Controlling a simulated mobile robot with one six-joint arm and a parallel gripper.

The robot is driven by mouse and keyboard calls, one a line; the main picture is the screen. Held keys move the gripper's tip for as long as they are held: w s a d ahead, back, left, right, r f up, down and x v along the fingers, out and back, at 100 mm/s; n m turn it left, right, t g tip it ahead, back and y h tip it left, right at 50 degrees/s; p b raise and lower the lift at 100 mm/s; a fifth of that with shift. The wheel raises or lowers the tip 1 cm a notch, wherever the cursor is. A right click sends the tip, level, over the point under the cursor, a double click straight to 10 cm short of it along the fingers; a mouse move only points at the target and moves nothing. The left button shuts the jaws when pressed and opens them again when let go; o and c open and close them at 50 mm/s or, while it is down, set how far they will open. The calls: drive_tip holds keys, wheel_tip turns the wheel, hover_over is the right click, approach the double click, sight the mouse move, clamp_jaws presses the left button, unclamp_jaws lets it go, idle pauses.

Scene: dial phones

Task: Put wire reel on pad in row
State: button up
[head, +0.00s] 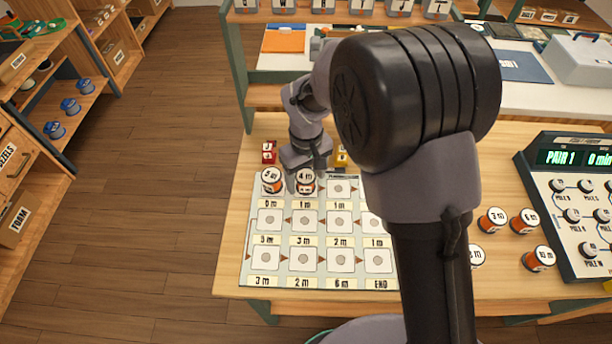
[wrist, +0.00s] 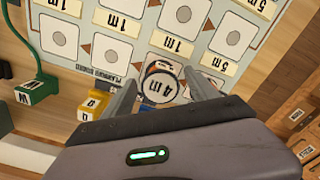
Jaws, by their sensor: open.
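A wire reel marked 4 m (head: 305,176) is at the second pad of the board's back row; it also shows in the wrist view (wrist: 161,84). My gripper (head: 306,165) is above it. In the wrist view my gripper (wrist: 155,90) is open, with one finger on each side of the reel's white top. I cannot tell whether the fingers touch it. Another reel (head: 271,177) stands on the first pad, to the left. The board (head: 322,214) has rows of white pads with length labels. The third back-row pad (head: 339,188) is bare. My arm hides the board's right part.
Several orange reels, such as one at the right (head: 491,220), stand right of my arm. A console (head: 572,195) reads PAIR 1. A shelf (head: 260,62) rises at the table's back. The board's nearer rows look bare.

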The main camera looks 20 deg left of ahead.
sight(306, 177)
wheel_tip(306, 177, up, 12)
drive_tip(key=p, duration=0.4)
drive_tip(key=shift+p, duration=0.35)
drive_tip(key=s+d+r+m+t+y, duration=0.15)
drive_tip(key=s+d+r+m, duration=0.25)
drive_tip(key=d+r, duration=0.4)
drive_tip(key=s+d+r+m+t+y, duration=0.15)
drive_tip(key=s+d+r+m, duration=0.25)
drive_tip(key=d+r, duration=0.4)
drive_tip(key=s+d+m+t+h, duration=0.1)
drive_tip(key=s+d+m+t, duration=0.1)
drive_tip(key=s+d+m, duration=0.3)
drive_tip(key=s+d, duration=0.1)
drive_tip(key=s, duration=0.3)
drive_tip(key=shift+s+d+m+t, duration=0.25)
drive_tip(key=shift+d+m+t, duration=0.05)
drive_tip(key=shift+m+t, duration=0.1)
